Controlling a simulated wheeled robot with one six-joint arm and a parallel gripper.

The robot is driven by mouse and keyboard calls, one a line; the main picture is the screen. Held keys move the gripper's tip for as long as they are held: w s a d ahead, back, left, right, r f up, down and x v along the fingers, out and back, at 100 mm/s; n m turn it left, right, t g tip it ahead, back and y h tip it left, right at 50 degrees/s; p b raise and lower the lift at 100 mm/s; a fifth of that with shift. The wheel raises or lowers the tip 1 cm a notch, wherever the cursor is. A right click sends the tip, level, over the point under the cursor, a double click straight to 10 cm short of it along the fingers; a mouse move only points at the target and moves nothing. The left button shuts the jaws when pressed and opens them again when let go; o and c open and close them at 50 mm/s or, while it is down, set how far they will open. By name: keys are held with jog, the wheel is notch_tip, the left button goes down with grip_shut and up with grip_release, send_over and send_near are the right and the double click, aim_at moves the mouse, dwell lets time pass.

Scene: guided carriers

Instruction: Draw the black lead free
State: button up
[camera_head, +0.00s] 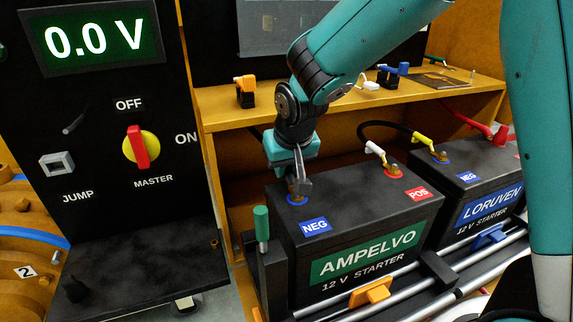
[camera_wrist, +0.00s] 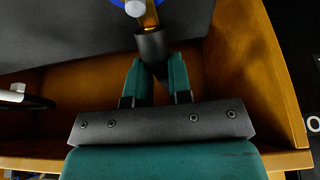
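The black Ampelvo battery (camera_head: 340,222) stands in the middle of the head view. Its NEG post (camera_head: 297,197) has a blue ring around its foot. My gripper (camera_head: 301,178) points down at this post. In the wrist view, a black sleeve-like end (camera_wrist: 151,46), apparently the black lead, sits by a brass post with a pale grey top. It narrows toward my fingers. My gripper (camera_wrist: 157,58) has its two teal fingers on either side of this narrow part, with a small gap. I cannot tell whether they touch it. The rest of the lead is hidden.
A black cable joins a white-ended connector (camera_head: 375,150) on Ampelvo's POS post to a yellow connector (camera_head: 421,138) on the Loruven battery (camera_head: 490,195). A green-handled lever (camera_head: 261,225) stands at Ampelvo's left corner. A wooden shelf (camera_head: 340,112) runs behind. The panel display (camera_head: 95,38) reads 0.0 V.

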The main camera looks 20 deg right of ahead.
grip_shut()
jog(key=shift+c, duration=0.3)
grip_release()
grip_shut()
jog(key=shift+r+p, duration=1.2)
jog(key=shift+r, duration=0.35)
jog(key=shift+r, duration=0.3)
jog(key=shift+r+p, duration=1.75)
jog(key=shift+r, duration=0.25)
jog(key=shift+f, duration=0.1)
